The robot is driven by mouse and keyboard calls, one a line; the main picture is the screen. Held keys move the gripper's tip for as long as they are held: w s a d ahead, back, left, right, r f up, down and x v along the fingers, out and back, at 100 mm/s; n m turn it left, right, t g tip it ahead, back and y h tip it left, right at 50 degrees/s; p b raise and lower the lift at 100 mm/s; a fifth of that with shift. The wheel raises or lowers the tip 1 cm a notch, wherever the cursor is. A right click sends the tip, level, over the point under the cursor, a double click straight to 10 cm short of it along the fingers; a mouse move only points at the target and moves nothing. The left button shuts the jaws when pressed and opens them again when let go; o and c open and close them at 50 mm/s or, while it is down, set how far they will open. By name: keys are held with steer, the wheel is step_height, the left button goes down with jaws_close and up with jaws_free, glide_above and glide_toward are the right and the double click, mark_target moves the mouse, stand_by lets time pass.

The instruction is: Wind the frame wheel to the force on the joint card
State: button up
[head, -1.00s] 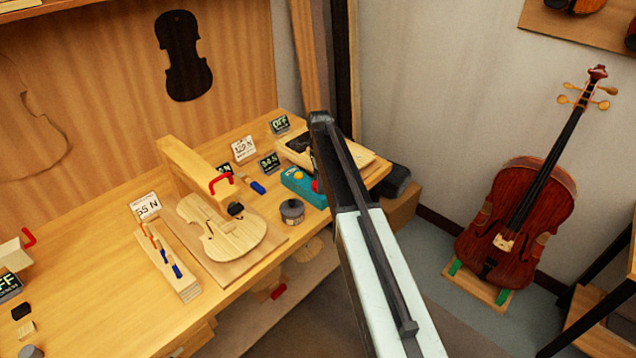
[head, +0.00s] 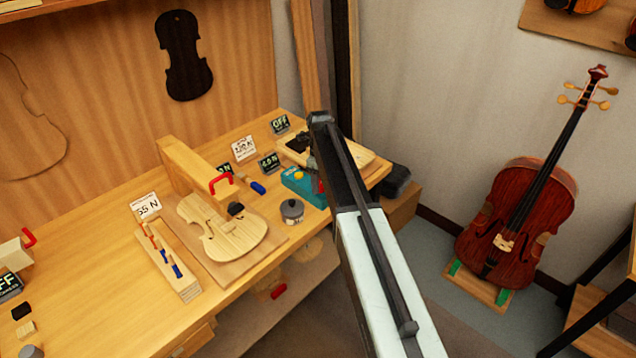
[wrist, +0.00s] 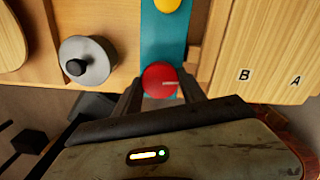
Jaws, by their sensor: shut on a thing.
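In the wrist view a round red wheel (wrist: 160,80) with a pale mark sits on a teal device (wrist: 163,42). My gripper (wrist: 160,92) is shut on the red wheel, one dark finger on each side. In the head view the teal device (head: 302,185) stands at the bench's right end, partly behind my arm, which hides most of the wheel. A white card (head: 244,148) with a number in N stands behind it; its digits are hard to read. A dark display (head: 268,163) beside it shows small green digits. Another card (head: 147,206) reads about 55 N.
A grey lidded pot (head: 292,211) stands just left of the teal device. A pale violin body (head: 222,230) lies on a board under a wooden arm with a red handle (head: 221,184). An OFF display (head: 280,124) stands at the back. A cello (head: 520,225) stands right, on the floor.

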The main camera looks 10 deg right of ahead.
steer(key=shift+s, duration=0.15)
steer(key=o, duration=1.4)
steer(key=shift+c, duration=0.2)
steer(key=shift+r, duration=0.1)
steer(key=shift+r+p, duration=0.35)
steer(key=shift+p, duration=0.1)
step_height(320, 180, up, 7)
steer(key=p, duration=0.7)
steer(key=shift+r, duration=0.1)
steer(key=shift+f, duration=0.2)
